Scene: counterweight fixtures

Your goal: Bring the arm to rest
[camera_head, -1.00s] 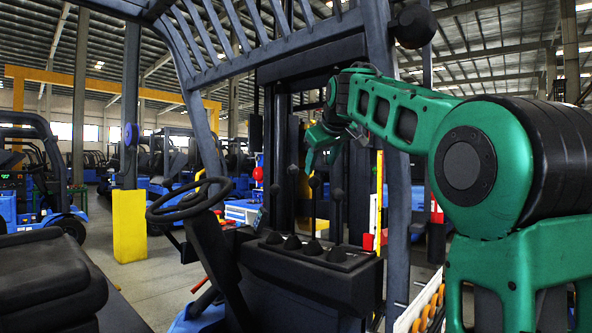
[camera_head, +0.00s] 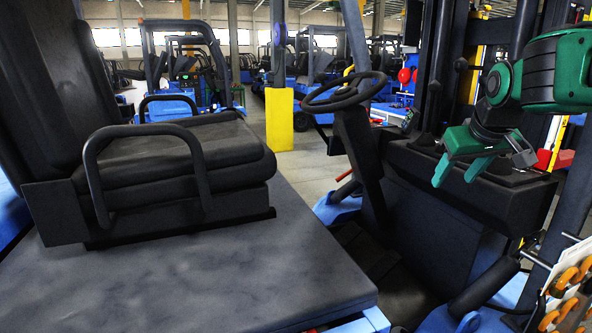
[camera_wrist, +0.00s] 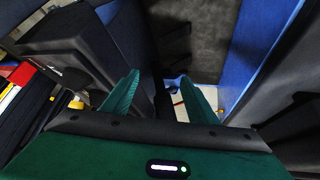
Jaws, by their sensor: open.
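My green gripper (camera_head: 458,172) hangs at the right of the head view, in front of the black control console (camera_head: 470,190) of a forklift. Its two fingers point down and are apart, with nothing between them. In the wrist view the open fingers (camera_wrist: 160,95) show with the dark floor and blue body parts beyond. My green arm comes in from the right edge of the head view; most of it is out of frame.
The forklift's steering wheel (camera_head: 345,92) and black seat (camera_head: 175,155) stand left of my gripper. A dark flat deck (camera_head: 190,280) lies below the seat. A yellow post base (camera_head: 279,118) and other forklifts stand behind. A rack with orange items (camera_head: 565,290) is at lower right.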

